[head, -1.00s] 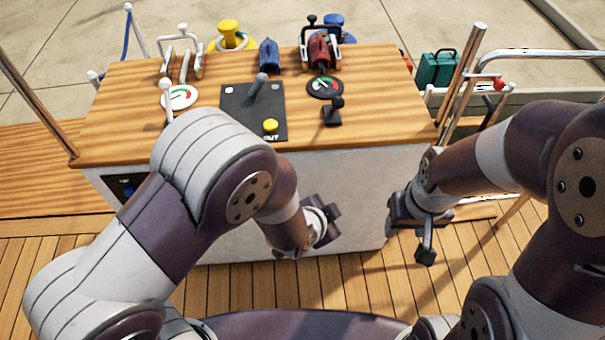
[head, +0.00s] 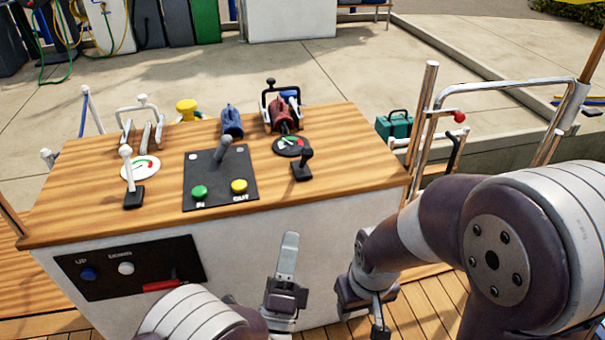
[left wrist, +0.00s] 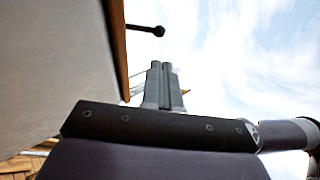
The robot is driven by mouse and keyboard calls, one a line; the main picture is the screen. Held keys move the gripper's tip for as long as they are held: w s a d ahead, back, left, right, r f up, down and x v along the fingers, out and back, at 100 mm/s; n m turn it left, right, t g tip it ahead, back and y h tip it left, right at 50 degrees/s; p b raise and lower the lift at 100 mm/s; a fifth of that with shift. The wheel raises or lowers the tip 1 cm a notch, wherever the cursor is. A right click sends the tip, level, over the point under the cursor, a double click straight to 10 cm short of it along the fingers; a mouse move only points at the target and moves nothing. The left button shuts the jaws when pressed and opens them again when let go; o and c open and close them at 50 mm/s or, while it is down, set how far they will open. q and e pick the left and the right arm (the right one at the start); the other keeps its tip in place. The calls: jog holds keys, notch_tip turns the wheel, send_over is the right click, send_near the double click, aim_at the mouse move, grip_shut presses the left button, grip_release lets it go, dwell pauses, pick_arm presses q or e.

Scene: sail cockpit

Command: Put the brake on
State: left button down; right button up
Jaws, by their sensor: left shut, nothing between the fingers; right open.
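No part is labelled as a brake. On the wooden console top (head: 75,195) stand a white-knobbed lever (head: 128,170), a grey lever (head: 221,150) on a black plate and a black lever (head: 303,163). A red handle (head: 165,285) sits on the front panel. My left gripper (head: 289,240) is shut and empty, pointing up before the console's front face. My right gripper (head: 366,316) is open, lower and to the right.
Green (head: 199,192) and yellow (head: 239,187) buttons sit by the grey lever. A blue fitting (head: 231,121) and a red fitting (head: 283,113) stand at the back edge. A steel rail (head: 425,125) rises at the right. Wooden deck lies below.

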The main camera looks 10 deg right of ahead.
aim_at(306, 159)
pick_arm(q)
jog(key=b+x, duration=0.1)
jog(key=x, duration=1.2)
jog(key=shift+w+d+r, duration=0.1)
jog(key=shift+w+r, duration=0.1)
jog(key=shift+w, duration=0.1)
jog(key=w+r+n+g+y+p, duration=0.1)
jog(key=w+n+g+p, duration=0.1)
jog(key=p, duration=0.7)
jog(key=w+r+n+g+y+p, duration=0.2)
jog(key=w+g+p, duration=0.2)
jog(key=p, duration=0.5)
jog(key=w+r+n+g+y+p, duration=0.2)
jog(key=w+g+p, duration=0.1)
jog(key=p, duration=0.7)
jog(key=shift+w+g, duration=0.1)
jog(key=shift+g, duration=0.8)
jog(key=shift+w+f, duration=0.2)
jog(key=shift+w, duration=0.1)
